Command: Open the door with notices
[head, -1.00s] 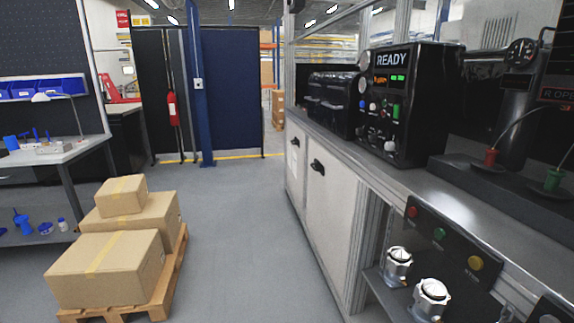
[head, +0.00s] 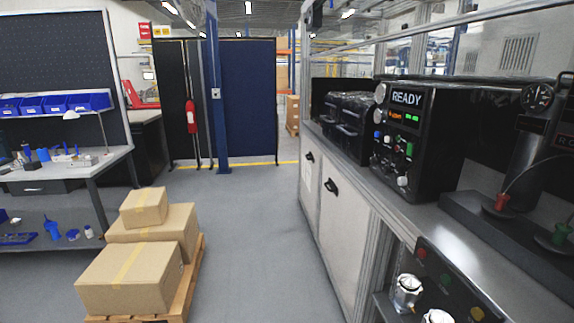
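Two light grey cabinet doors sit side by side under the machine bench, right of the aisle. The far door (head: 308,207) has a black handle near its top and a pale sheet on it, too small and steeply angled to read. The near door (head: 340,235) has a black handle near its top left and shows no sheet. Both doors look shut. Neither of my grippers is in view.
Stacked cardboard boxes (head: 135,278) on a wooden pallet (head: 190,290) stand left of the aisle. A workbench (head: 70,172) is behind them. The grey floor between pallet and cabinets is clear. A black machine reading READY (head: 430,140) stands on the bench.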

